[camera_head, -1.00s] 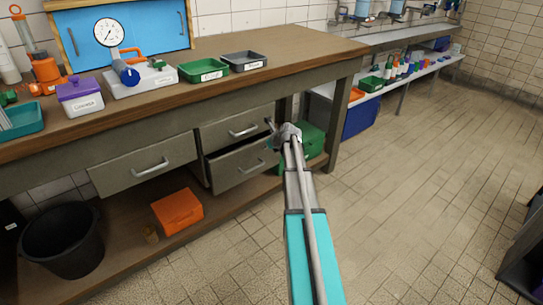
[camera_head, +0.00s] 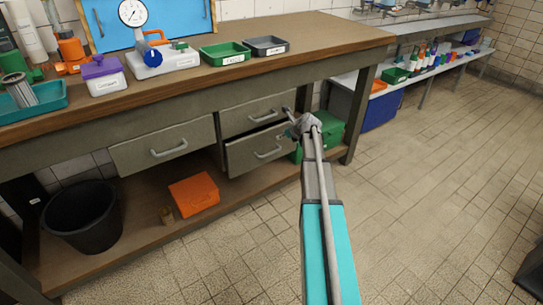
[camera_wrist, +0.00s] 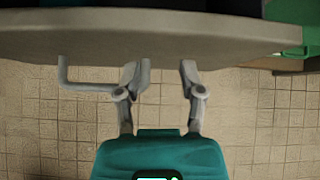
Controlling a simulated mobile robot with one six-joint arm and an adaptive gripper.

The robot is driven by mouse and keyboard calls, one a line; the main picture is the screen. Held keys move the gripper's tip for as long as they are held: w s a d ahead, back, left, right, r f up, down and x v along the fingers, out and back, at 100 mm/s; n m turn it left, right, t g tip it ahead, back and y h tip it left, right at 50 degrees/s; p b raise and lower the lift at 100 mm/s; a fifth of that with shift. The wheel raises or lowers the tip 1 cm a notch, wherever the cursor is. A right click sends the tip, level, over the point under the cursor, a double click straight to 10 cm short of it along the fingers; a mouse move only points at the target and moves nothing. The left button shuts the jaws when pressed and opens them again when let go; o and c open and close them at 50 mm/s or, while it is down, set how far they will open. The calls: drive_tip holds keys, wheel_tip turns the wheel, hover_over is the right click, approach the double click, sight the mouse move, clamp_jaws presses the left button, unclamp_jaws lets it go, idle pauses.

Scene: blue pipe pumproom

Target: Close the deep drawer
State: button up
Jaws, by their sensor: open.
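The deep drawer (camera_head: 258,151) is the lower one of the stacked pair under the workbench. It stands partly pulled out, with a dark gap along its top edge. Its bar handle (camera_head: 268,154) is on the front; it also shows in the wrist view (camera_wrist: 85,87), left of my fingers. My gripper (camera_head: 291,128) is at the drawer's right side in the head view. In the wrist view my gripper (camera_wrist: 160,75) is open and empty, its two fingertips close to the grey drawer front (camera_wrist: 160,38). I cannot tell whether they touch it.
The upper drawer (camera_head: 252,114) and the left drawer (camera_head: 163,146) look shut. A green box (camera_head: 329,131) stands on the lower shelf just behind my gripper. An orange box (camera_head: 194,193) and a black bucket (camera_head: 82,220) are at left. The tiled floor in front is clear.

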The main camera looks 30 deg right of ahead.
drive_tip(key=s+a+f+n+t+b, duration=0.2)
drive_tip(key=s+n+t+b, duration=0.1)
drive_tip(key=s+n+b, duration=0.4)
drive_tip(key=s+a+f+n+t+b, duration=0.2)
drive_tip(key=s+f+n+t+b, duration=0.1)
drive_tip(key=s+n+b, duration=0.4)
drive_tip(key=shift+s+a+f+n+b, duration=0.2)
drive_tip(key=shift+s+a+n+b, duration=0.15)
drive_tip(key=shift+n, duration=1.05)
drive_tip(key=shift+w, duration=0.1)
drive_tip(key=b, duration=0.3)
approach(273, 157)
drive_tip(key=w+a, duration=0.1)
drive_tip(key=w, duration=0.1)
drive_tip(key=w+a+r, duration=0.1)
drive_tip(key=w+a, duration=0.1)
drive_tip(key=w, duration=0.1)
drive_tip(key=shift+w+r, duration=0.35)
drive_tip(key=shift+r, duration=0.05)
clamp_jaws()
drive_tip(key=c, duration=0.6)
unclamp_jaws()
drive_tip(key=shift+c, duration=0.2)
